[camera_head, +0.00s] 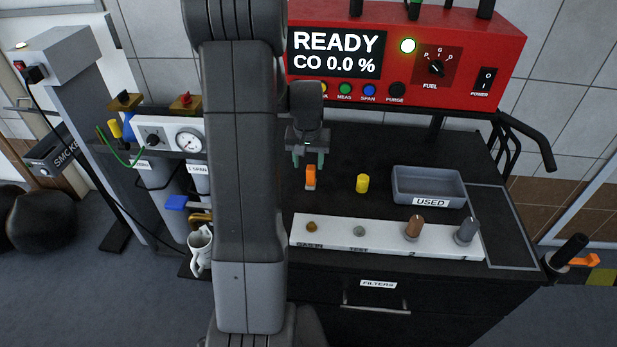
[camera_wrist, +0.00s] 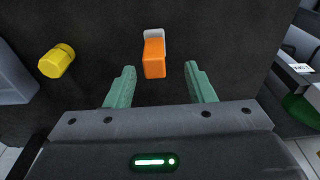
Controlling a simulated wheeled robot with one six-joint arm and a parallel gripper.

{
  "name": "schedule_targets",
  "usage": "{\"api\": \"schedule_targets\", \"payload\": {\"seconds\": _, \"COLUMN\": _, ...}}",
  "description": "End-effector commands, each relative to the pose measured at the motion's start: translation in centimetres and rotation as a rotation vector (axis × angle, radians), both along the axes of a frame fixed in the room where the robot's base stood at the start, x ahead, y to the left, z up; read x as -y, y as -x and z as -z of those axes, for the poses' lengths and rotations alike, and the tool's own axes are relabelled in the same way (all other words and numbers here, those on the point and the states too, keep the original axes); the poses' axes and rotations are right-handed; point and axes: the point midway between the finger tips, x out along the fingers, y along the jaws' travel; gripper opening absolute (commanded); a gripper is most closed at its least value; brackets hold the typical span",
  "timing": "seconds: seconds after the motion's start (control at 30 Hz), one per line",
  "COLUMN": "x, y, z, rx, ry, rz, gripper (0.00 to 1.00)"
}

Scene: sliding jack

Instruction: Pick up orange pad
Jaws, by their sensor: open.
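The orange pad (camera_head: 310,178) is a small orange block with a pale grey-white end, standing on the black cart top. In the wrist view the orange pad (camera_wrist: 154,58) lies ahead of and between the two green fingers, not touching either. My gripper (camera_head: 311,160) is open and empty, with its fingers pointing down just above and behind the pad in the head view. The gripper (camera_wrist: 160,78) shows both fingertips spread wide in the wrist view.
A yellow cylinder (camera_head: 362,183) stands right of the pad and also shows in the wrist view (camera_wrist: 57,61). A grey USED tray (camera_head: 429,199) sits farther right. A white holder strip (camera_head: 385,247) with several knobs lies in front. The red analyser (camera_head: 460,35) stands behind.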

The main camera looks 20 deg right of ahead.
Motion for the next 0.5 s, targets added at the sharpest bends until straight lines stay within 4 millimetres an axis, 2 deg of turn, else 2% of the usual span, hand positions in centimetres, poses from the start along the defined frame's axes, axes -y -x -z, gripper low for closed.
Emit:
{"api": "schedule_targets", "payload": {"seconds": 0.17, "x": 0.2, "y": -0.1, "z": 1.1, "rx": -0.002, "ry": -0.001, "rz": 0.001, "gripper": 0.49}}
{"api": "schedule_targets", "payload": {"seconds": 0.5, "x": 0.9, "y": -0.5, "z": 5.1, "rx": -0.001, "ry": 0.000, "rz": 0.000, "gripper": 0.49}}
